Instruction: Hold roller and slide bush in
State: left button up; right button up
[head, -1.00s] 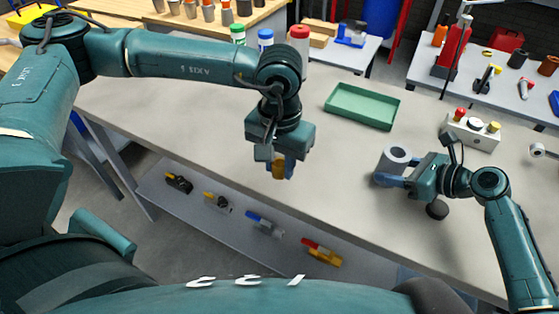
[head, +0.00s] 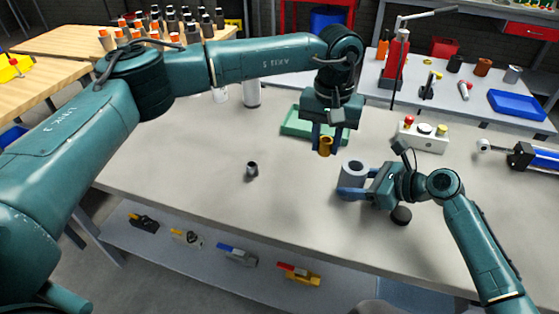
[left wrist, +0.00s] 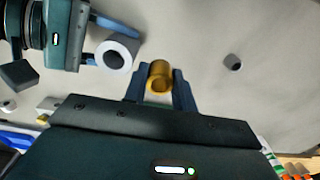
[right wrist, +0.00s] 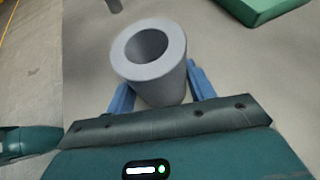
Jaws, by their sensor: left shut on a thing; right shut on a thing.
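The roller (head: 354,172), a grey hollow cylinder, stands upright on the table. My right gripper (head: 352,190) is shut on it; in the right wrist view the blue fingers sit on either side of the roller (right wrist: 150,62) and its bore faces up. My left gripper (head: 326,141) is shut on the bush (head: 325,147), a short brass-coloured sleeve, and holds it above the table, up and left of the roller. In the left wrist view the bush (left wrist: 159,78) is between the fingers and the roller (left wrist: 114,54) is to its left, apart from it.
A small dark grey cylinder (head: 252,169) stands on the table to the left. A green tray (head: 292,124) is behind my left gripper. A button box (head: 423,136) and a blue-and-black device (head: 530,157) are at the right. The table's front middle is clear.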

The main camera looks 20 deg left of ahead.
pick_arm(q)
jog(key=shift+w+d+f, duration=0.3)
jog(key=shift+d+f, duration=0.15)
jog(key=shift+d, duration=0.7)
jog(key=shift+w+d+f, duration=0.35)
jog(key=shift+d+f, duration=0.1)
jog(key=shift+d, duration=0.75)
jog(key=shift+w+d+f, duration=0.3)
jog(key=shift+d+f, duration=0.15)
jog(key=shift+d, duration=0.7)
jog(key=shift+f, duration=0.6)
jog(key=o, duration=1.1)
notch_tip(320, 180, up, 12)
pick_arm(e)
jog(key=o, duration=1.5)
jog(key=shift+c, duration=0.2)
